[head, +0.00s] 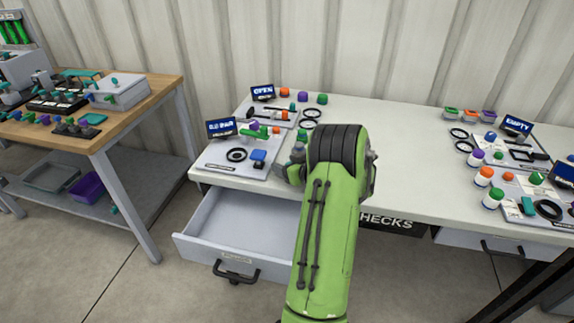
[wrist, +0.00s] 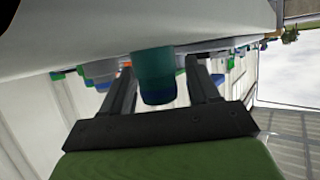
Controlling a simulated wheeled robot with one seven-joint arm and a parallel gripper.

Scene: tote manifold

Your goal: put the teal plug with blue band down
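The teal plug with a blue band (wrist: 155,72) shows in the wrist view between the two fingers of my gripper (wrist: 160,75). Its blue-banded end points towards the palm, and its other end is against the white worktop's surface in the picture. A narrow gap shows between the plug and the right finger; the left finger is very close to it. The fingers look open around it. In the head view my arm hides the fingers and most of what is at them, above the white worktop (head: 400,190) near its front edge.
A grey board with a black ring (head: 236,155) and a blue block (head: 258,158) lies left of my gripper. An open, empty drawer (head: 240,225) juts out below. Caps, rings and small signs stand at the back and right. A wooden bench (head: 140,105) stands at left.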

